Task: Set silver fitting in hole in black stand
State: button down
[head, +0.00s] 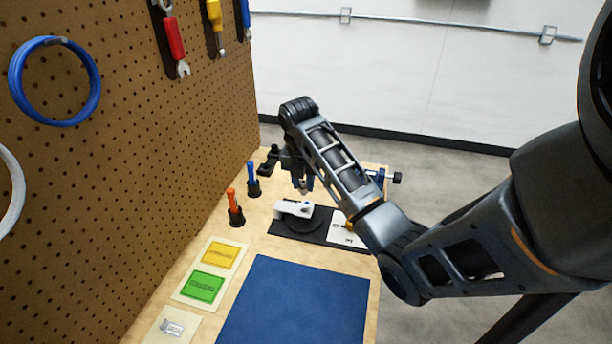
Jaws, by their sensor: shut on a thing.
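My gripper (301,185) points down above the far part of the workbench. It is shut on a small silver fitting (303,190), of which only a little shows below the fingers. Under it is a black round stand (303,226) on a dark mat, with a white arm-like part (294,208) lying across its top. The fitting appears above the white part, apart from it, but the exact gap cannot be told from this angle. No hole in the stand can be made out.
Orange (233,200) and blue (252,173) handled tools stand in black holders to the left. A printed white card (344,232) lies right of the stand. A blue mat (295,300) in front is clear. Yellow (220,254) and green (204,286) cards lie near the pegboard (130,190).

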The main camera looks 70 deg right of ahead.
jog(key=shift+f, duration=1.95)
jog(key=shift+f, duration=1.65)
dwell(2.1)
jog(key=c, duration=0.8)
grip_release()
jog(key=shift+o, duration=0.5)
jog(key=o, duration=0.5)
jog(key=shift+r, duration=3.55)
